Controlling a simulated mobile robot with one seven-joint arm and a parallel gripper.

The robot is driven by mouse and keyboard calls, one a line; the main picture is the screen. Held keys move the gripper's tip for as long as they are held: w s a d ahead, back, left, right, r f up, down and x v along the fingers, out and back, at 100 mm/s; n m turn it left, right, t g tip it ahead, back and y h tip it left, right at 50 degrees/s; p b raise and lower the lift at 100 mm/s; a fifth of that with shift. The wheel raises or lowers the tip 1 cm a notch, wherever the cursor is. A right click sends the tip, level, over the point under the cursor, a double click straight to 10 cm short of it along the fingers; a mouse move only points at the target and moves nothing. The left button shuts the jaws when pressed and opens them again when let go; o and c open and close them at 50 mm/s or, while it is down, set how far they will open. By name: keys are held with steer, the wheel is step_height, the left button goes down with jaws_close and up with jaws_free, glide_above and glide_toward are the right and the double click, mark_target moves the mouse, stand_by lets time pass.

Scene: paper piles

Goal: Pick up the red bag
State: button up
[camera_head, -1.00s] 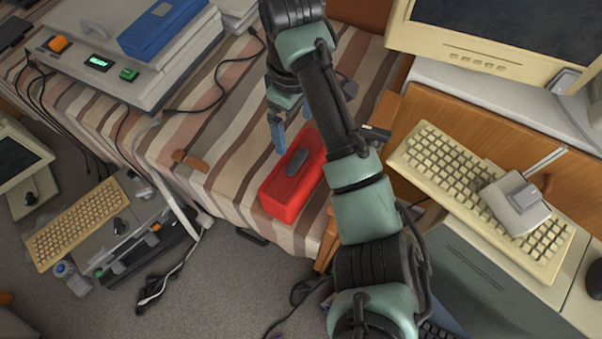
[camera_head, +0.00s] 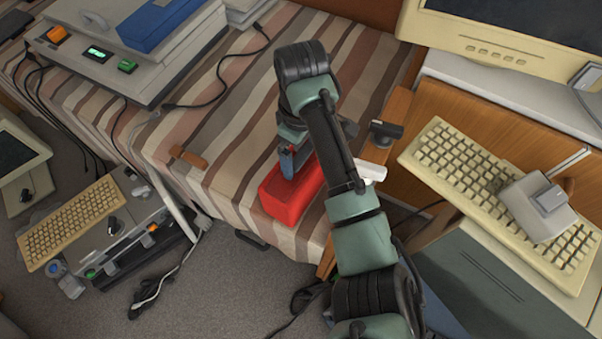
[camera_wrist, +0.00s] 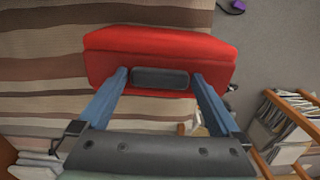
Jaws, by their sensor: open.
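The red bag (camera_head: 287,203) lies on the striped cover near its front edge. It is a soft-looking red box shape, and the wrist view shows the bag (camera_wrist: 160,50) with a dark grey handle (camera_wrist: 161,78) on it. My gripper (camera_head: 287,166) is over the bag in the head view, and the arm hides part of the bag's right side. In the wrist view my gripper (camera_wrist: 158,76) is open, with one blue finger on each side of the handle. I cannot tell whether the fingers touch the bag.
The striped cover (camera_head: 235,110) is mostly clear left of the bag, with a brown strap (camera_head: 188,157) and a black cable on it. A grey device (camera_head: 110,50) stands at the back left. A cream keyboard (camera_head: 450,165) and monitor (camera_head: 495,40) are at the right.

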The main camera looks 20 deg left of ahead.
jaws_close()
stand_by(0.3)
steer(key=shift+r, duration=0.2)
